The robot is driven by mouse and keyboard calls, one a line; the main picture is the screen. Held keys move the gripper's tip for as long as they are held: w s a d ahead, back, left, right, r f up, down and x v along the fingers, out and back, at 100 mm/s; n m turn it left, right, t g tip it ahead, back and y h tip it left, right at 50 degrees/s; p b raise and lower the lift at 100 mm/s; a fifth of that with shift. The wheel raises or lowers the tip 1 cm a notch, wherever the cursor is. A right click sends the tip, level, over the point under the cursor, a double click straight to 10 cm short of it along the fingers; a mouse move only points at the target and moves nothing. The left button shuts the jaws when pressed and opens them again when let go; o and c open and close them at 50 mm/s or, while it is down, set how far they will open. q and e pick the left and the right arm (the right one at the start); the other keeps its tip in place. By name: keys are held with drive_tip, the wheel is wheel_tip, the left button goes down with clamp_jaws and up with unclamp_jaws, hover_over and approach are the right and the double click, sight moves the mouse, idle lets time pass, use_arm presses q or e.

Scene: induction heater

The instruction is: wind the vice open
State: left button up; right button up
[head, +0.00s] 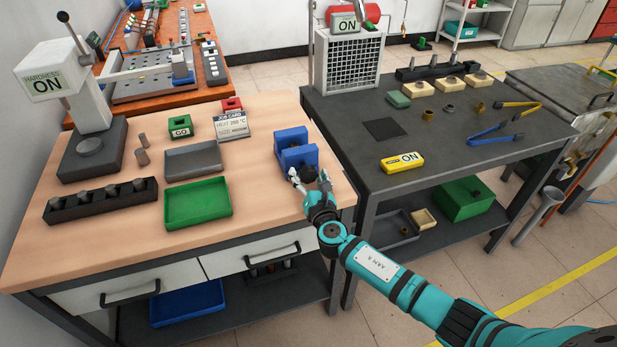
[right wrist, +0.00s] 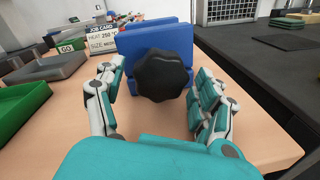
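The blue vice (head: 296,151) stands near the right end of the wooden bench, with its black knob (head: 309,172) facing the front. In the right wrist view the vice (right wrist: 150,38) stands behind the lobed black knob (right wrist: 162,75), which hides part of it. My right gripper (head: 308,179) is at the knob, with one finger on each side. In the right wrist view the fingers of my right gripper (right wrist: 158,85) are spread, with a gap at the left of the knob; the right finger is close to it. The jaw opening is hard to make out. My left gripper is not in view.
A green tray (head: 197,203), a grey tray (head: 193,160) and a job card (head: 231,124) lie left of the vice. A dark table (head: 440,140) with a yellow ON box (head: 403,162) stands to the right. The bench top around the vice is mostly clear.

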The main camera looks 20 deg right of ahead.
drive_tip(key=s, duration=1.2)
drive_tip(key=shift+a+r, duration=0.25)
drive_tip(key=shift+r, duration=0.05)
